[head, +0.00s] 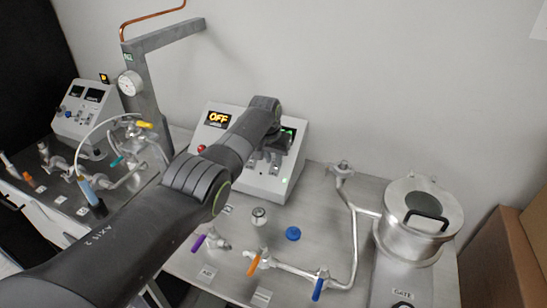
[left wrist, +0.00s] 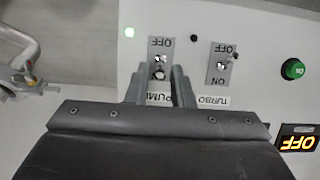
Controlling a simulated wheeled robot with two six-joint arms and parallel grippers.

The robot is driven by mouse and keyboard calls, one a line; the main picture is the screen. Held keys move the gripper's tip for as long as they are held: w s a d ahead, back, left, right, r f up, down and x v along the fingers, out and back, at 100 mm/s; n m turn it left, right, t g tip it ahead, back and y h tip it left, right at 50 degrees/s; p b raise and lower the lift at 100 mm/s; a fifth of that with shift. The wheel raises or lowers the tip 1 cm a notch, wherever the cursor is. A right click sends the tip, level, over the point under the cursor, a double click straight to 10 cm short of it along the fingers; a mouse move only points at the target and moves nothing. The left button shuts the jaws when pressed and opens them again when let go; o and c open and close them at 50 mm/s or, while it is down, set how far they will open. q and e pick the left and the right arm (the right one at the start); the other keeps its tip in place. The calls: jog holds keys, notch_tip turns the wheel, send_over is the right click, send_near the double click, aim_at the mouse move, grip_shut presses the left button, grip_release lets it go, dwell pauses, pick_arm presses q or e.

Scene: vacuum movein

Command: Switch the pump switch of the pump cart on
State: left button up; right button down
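The pump cart's control box (head: 267,187) stands at the back of the steel top, its orange display (head: 217,119) reading OFF. In the left wrist view the panel appears upside down. The pump switch (left wrist: 160,72) is a small lever above the PUMP label (left wrist: 160,98), with an OFF mark at the picture's top. My left gripper (left wrist: 161,70) is open, its two fingers apart on either side of the pump lever; contact cannot be told. In the head view my left gripper (head: 265,152) is at the box front, partly hidden by my arm. My right gripper is out of view.
The TURBO switch (left wrist: 220,65) sits close beside the left gripper's fingers. Pipes with coloured valve handles (head: 254,265) and a metal chamber (head: 418,232) stand in front and right.

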pick_arm(q)
jog(key=shift+o, duration=0.8)
jog(key=shift+r, duration=0.1)
jog(key=shift+p+v, duration=0.55)
jog(key=shift+v, duration=0.3)
jog(key=b+v, duration=0.2)
jog(key=v, duration=1.3)
jog(key=shift+r+b, duration=0.25)
jog(key=shift+b, duration=0.05)
jog(key=shift+a, duration=0.1)
